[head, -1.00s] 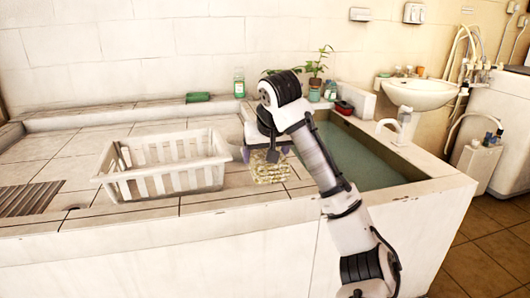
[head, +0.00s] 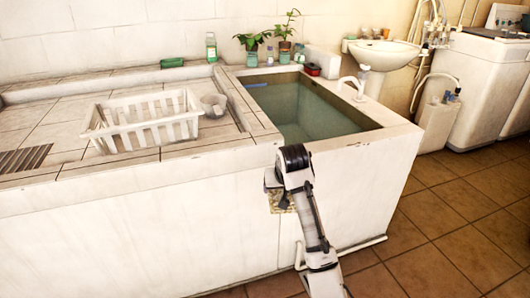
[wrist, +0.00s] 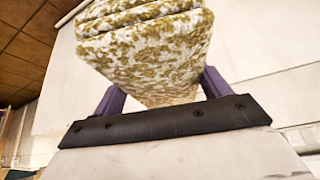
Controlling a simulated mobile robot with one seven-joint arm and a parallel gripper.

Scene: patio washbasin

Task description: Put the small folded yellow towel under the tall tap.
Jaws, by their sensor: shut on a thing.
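The folded towel, white with a mottled yellow-olive pattern, (wrist: 145,55) is between the purple fingers of my gripper (wrist: 155,92) in the wrist view. In the head view, my gripper (head: 277,190) is shut on the towel (head: 283,204), low in front of the basin's white front wall and partly hidden by my arm. A white curved tap (head: 356,86) stands on the right rim of the water-filled basin (head: 300,108), up and to the right of the gripper. The towel is well apart from this tap.
A white basket (head: 145,120) and a grey cup (head: 213,104) are on the tiled counter to the left. Potted plants (head: 285,45) and a green bottle (head: 211,47) stand behind. A small washbasin (head: 383,50) is at the back right. Brown floor at right is clear.

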